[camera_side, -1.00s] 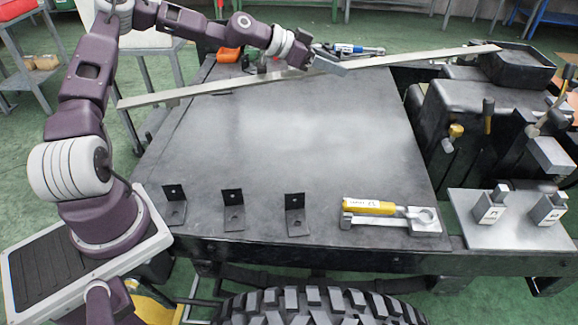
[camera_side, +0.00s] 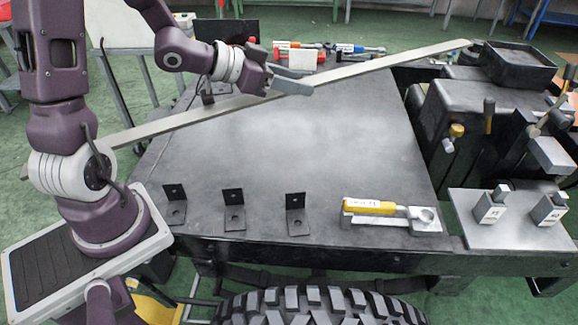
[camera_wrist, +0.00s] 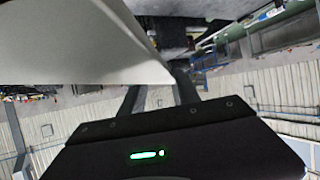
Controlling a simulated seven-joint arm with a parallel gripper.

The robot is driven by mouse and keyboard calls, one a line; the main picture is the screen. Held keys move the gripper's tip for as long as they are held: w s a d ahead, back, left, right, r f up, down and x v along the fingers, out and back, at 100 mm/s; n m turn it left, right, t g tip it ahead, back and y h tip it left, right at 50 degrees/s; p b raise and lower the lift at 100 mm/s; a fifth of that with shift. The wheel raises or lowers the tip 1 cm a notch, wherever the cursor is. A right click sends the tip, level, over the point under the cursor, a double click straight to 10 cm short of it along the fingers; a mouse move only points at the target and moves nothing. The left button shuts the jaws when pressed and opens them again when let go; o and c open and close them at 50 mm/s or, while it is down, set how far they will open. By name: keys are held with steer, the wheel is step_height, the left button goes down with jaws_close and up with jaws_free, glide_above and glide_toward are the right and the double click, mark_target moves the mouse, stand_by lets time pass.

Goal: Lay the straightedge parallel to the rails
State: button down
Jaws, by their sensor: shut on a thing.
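The straightedge (camera_side: 380,67) is a long, thin, pale grey bar. It runs slantwise across the far part of the dark work table (camera_side: 300,150), from low at the left to high at the right. My gripper (camera_side: 287,84) is shut on it near its middle. The bar appears raised above the table; the exact gap cannot be told. Its left end passes close to my arm, and its right end reaches near the black tray. In the wrist view the straightedge (camera_wrist: 80,40) is a broad pale surface beside the fingers (camera_wrist: 158,92). I cannot tell which edges are the rails.
Three black angle brackets (camera_side: 234,211) stand along the near edge, with a yellow-handled tool (camera_side: 390,213) to their right. Red and blue tools (camera_side: 350,50) lie at the back. A black tray (camera_side: 517,65) and a steel plate (camera_side: 510,235) are at right. The table's middle is clear.

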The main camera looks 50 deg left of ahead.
steer(key=w+a+f+m+h, duration=0.1)
steer(key=w+a+f+m, duration=0.1)
steer(key=w+a+f, duration=0.15)
steer(key=m+g+h, duration=0.4)
steer(key=m, duration=0.1)
glide_above(262, 182)
step_height(262, 182, down, 21)
step_height(262, 182, down, 10)
steer(key=shift+d+r, duration=0.15)
steer(key=shift+r, duration=0.05)
steer(key=shift+f, duration=0.15)
steer(key=c, duration=0.9)
jaws_free()
